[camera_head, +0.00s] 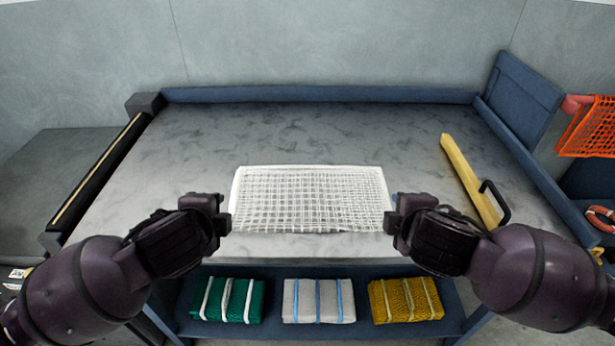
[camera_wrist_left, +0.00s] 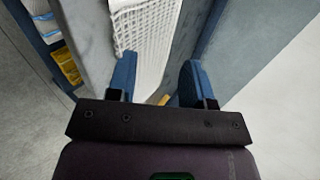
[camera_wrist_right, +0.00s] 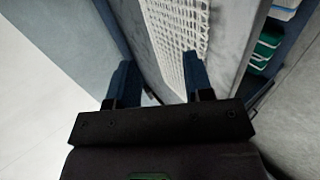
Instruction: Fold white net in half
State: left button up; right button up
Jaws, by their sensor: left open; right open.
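The white net (camera_head: 310,195) lies flat as a rectangle on the grey tabletop, near the front edge, with a thicker white border along its far and side edges. My left gripper (camera_head: 225,213) is at the net's near left corner, and my right gripper (camera_head: 393,215) is at its near right corner. Both are open. In the left wrist view the net (camera_wrist_left: 148,35) reaches between the spread blue fingers (camera_wrist_left: 158,80). In the right wrist view the net (camera_wrist_right: 180,35) lies beyond and between the fingers (camera_wrist_right: 160,80). I cannot tell whether either gripper touches the net.
The grey table (camera_head: 300,130) is clear behind the net, with a blue rim at the back and right. A yellow bar with a black handle (camera_head: 470,180) lies at right. A shelf below holds green (camera_head: 228,300), white (camera_head: 318,300) and yellow (camera_head: 405,300) net bundles. An orange net (camera_head: 588,130) hangs at far right.

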dwell(0.3)
pick_arm(q)
jog(key=shift+r, duration=0.1)
pick_arm(e)
jog(key=shift+r, duration=0.1)
